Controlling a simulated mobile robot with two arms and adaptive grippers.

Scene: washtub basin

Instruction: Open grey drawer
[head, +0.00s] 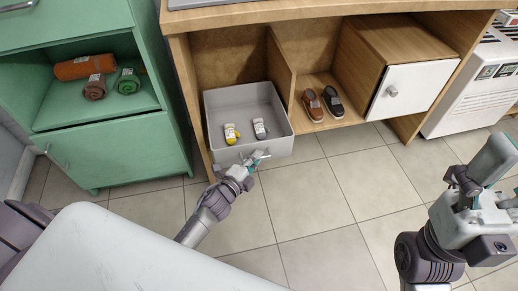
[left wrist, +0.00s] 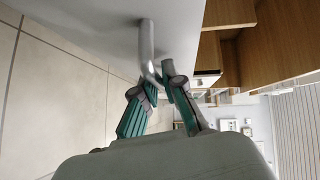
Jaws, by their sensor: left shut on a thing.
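The grey drawer (head: 225,101) is pulled out of the lower left bay of the wooden unit in the head view. A yellow-and-white item (head: 231,134) and a grey-and-white item (head: 260,129) lie inside it. My left gripper (head: 255,159) is at the drawer front, shut on its handle. In the left wrist view the metal handle (left wrist: 147,42) runs down between the fingers of my left gripper (left wrist: 158,88). My right gripper (head: 468,192) is at the right of the head view, away from the drawer; its finger opening is unclear.
A green cabinet (head: 110,140) with rolled towels stands left of the drawer. Brown shoes (head: 312,104) and dark shoes (head: 333,102) sit on the shelf to its right. A white door (head: 412,88) is farther right. The tiled floor (head: 320,205) in front is clear.

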